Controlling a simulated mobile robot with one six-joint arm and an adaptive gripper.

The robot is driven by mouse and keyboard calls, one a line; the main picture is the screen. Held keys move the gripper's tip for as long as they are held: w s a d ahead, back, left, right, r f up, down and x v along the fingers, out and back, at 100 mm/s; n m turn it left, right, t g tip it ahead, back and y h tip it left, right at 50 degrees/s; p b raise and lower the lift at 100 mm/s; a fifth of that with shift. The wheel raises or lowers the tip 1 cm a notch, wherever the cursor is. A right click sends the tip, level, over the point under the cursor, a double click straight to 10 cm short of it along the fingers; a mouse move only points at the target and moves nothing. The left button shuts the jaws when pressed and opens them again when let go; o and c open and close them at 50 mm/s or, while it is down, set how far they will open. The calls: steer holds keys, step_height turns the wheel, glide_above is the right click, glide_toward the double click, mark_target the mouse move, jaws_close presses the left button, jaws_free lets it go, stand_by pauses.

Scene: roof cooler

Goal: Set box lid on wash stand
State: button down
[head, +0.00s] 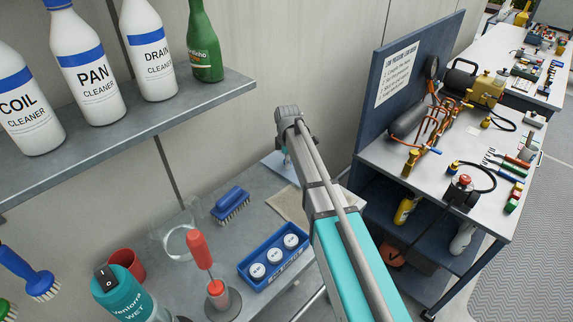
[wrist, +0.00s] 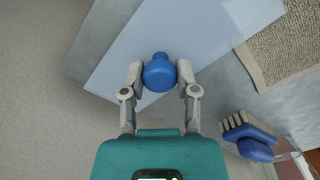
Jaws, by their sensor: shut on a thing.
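The box lid is a flat pale blue sheet (wrist: 190,32) with a round blue knob (wrist: 159,74). In the wrist view my gripper (wrist: 160,76) is shut on the knob, one finger on each side. In the head view part of the lid (head: 278,166) shows beside my arm's end, near the wall at the back of the grey wash stand (head: 258,228). My arm hides the rest of the lid and most of the gripper there. The lid looks level over the stand top; I cannot tell whether it touches it.
A tan mat (head: 290,205) lies right of the lid. A blue brush (head: 231,204), a blue tray with round caps (head: 273,263), a red-handled tool (head: 203,250) and a teal bottle (head: 123,290) stand nearer. A bottle shelf (head: 150,112) overhangs the left. A workbench (head: 455,180) stands right.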

steer(key=shift+r, duration=0.2)
steer(key=shift+r+p, duration=0.75)
steer(key=shift+p, duration=0.15)
steer(key=s+d+r+p, duration=1)
steer(key=r+p, duration=0.1)
steer(key=shift+a, duration=0.1)
